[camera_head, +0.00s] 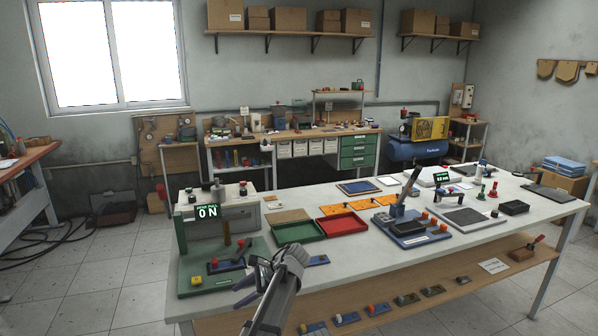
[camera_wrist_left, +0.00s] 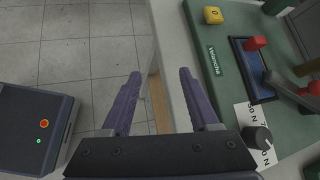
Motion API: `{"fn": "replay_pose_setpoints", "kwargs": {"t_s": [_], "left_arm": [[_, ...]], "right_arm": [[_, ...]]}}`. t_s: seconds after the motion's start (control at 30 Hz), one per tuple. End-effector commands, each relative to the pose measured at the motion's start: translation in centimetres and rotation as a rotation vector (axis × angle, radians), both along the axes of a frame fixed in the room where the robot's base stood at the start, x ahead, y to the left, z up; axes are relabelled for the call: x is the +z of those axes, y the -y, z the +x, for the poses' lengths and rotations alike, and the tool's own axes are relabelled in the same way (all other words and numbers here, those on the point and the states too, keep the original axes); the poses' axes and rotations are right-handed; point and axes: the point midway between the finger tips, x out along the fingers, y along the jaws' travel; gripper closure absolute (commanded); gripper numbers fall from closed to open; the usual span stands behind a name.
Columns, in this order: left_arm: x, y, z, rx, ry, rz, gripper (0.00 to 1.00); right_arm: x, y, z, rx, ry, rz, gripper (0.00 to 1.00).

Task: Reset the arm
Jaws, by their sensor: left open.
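My left arm comes up from the bottom of the head view. Its gripper (camera_head: 243,290) is beside the front edge of the white table (camera_head: 345,252), near the green press base (camera_head: 222,276). In the left wrist view the two purple fingers of the left gripper (camera_wrist_left: 160,75) are spread apart with nothing between them. The floor and the table edge show beyond them. The green base, with a yellow knob (camera_wrist_left: 213,15) and a blue fixture with a red block (camera_wrist_left: 256,43), is to the right of the fingers. My right gripper is not in view.
The press display (camera_head: 207,212) reads 0 N. A green tray (camera_head: 298,232) and a red tray (camera_head: 343,222) stand behind the arm. A blue fixture with a lever (camera_head: 411,233) is farther right. A lower shelf (camera_head: 450,284) holds several small parts.

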Motion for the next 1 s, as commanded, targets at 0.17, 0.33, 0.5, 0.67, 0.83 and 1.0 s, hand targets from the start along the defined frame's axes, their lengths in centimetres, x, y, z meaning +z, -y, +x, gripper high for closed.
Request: {"fn": "replay_pose_setpoints", "kwargs": {"t_s": [0.17, 0.33, 0.5, 0.67, 0.83, 1.0], "left_arm": [[-3.2, -2.2, -7.4, 0.215, 0.172, -0.216, 0.39], [-5.7, -2.5, -13.8, 0.499, 0.340, -0.440, 0.39], [-6.9, -1.7, -18.2, 0.744, 0.445, -0.600, 0.39], [-7.4, -0.8, -21.5, 0.945, 0.511, -0.713, 0.39], [-7.5, 0.3, -24.6, 1.148, 0.559, -0.812, 0.39], [-7.6, 3.2, -24.8, 1.078, 0.513, -0.790, 0.39]], "right_arm": [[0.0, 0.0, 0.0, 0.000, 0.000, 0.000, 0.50], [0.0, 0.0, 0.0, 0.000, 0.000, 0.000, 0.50], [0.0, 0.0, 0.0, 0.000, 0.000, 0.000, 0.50], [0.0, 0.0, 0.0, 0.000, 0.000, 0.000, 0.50], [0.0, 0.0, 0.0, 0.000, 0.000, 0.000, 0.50], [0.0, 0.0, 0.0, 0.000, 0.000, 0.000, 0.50]]}}
